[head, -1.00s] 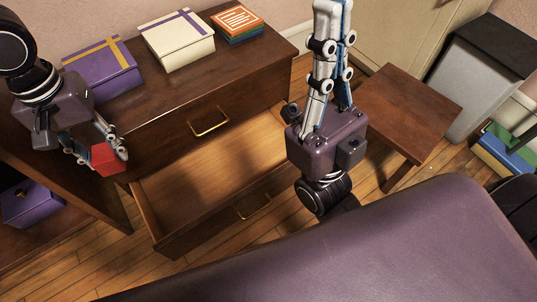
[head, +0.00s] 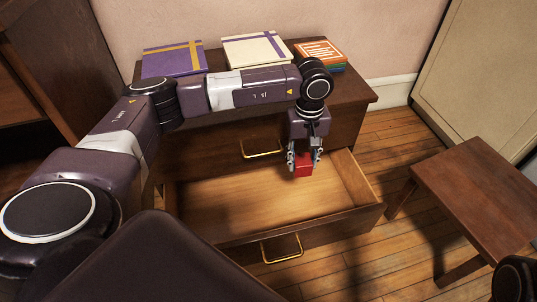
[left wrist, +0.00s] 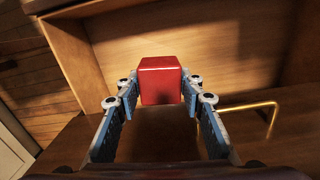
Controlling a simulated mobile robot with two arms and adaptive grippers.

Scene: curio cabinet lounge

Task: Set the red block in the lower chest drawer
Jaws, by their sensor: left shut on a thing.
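The red block (head: 303,166) is held between the fingertips of my left gripper (head: 304,158). In the left wrist view the block (left wrist: 160,78) sits between the two fingers of the gripper (left wrist: 160,92). The lower chest drawer (head: 250,203) is pulled out and its visible inside is empty. The block is over the back right part of the drawer opening; its exact height above the drawer floor is hard to tell. In the left wrist view the drawer floor (left wrist: 225,45) lies behind the block. My right gripper is out of view.
The upper drawer (head: 215,151) is shut, its brass handle (head: 262,155) above the open drawer. A purple box (head: 172,60), a cream box (head: 256,50) and stacked orange-topped things (head: 319,50) are on the chest. A small wooden table (head: 480,185) stands at the right.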

